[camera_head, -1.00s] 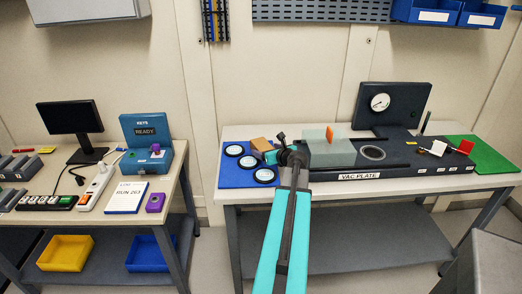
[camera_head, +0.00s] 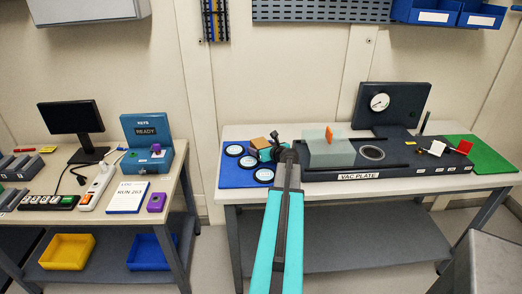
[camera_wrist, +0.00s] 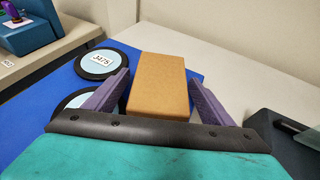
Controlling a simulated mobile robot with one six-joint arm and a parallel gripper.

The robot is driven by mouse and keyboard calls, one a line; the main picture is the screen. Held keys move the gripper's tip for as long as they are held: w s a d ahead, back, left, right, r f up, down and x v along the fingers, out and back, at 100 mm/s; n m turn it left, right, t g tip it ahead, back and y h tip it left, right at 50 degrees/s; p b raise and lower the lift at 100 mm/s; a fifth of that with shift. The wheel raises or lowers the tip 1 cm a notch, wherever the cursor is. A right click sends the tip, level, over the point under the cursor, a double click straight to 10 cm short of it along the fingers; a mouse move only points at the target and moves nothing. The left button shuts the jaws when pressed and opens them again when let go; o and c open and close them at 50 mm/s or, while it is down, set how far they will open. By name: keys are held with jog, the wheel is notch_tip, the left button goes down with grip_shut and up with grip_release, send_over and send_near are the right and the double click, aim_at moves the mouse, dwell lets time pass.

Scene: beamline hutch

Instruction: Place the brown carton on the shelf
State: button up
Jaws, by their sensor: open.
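The brown carton (camera_wrist: 158,82) lies on the blue mat (camera_wrist: 205,75) and sits between the two open fingers of my gripper (camera_wrist: 160,98) in the wrist view. A small gap shows at the right finger; at the left finger I cannot tell whether it touches. In the head view the carton (camera_head: 258,143) is partly hidden behind my gripper (camera_head: 268,152) at the left of the right-hand table. A grey lower shelf (camera_head: 350,240) spans under this table, bare where it shows. Another lower shelf (camera_head: 110,262) is under the left table.
Several round black-rimmed discs, one a disc labelled J475 (camera_wrist: 100,62), lie on the mat beside the carton. The dark vac plate (camera_head: 440,165) with a pale translucent block (camera_head: 330,150) stands to the right. Yellow (camera_head: 67,251) and blue bins (camera_head: 152,253) occupy the left lower shelf.

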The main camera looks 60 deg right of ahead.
jog(key=c, duration=1.5)
jog(key=shift+r, duration=0.2)
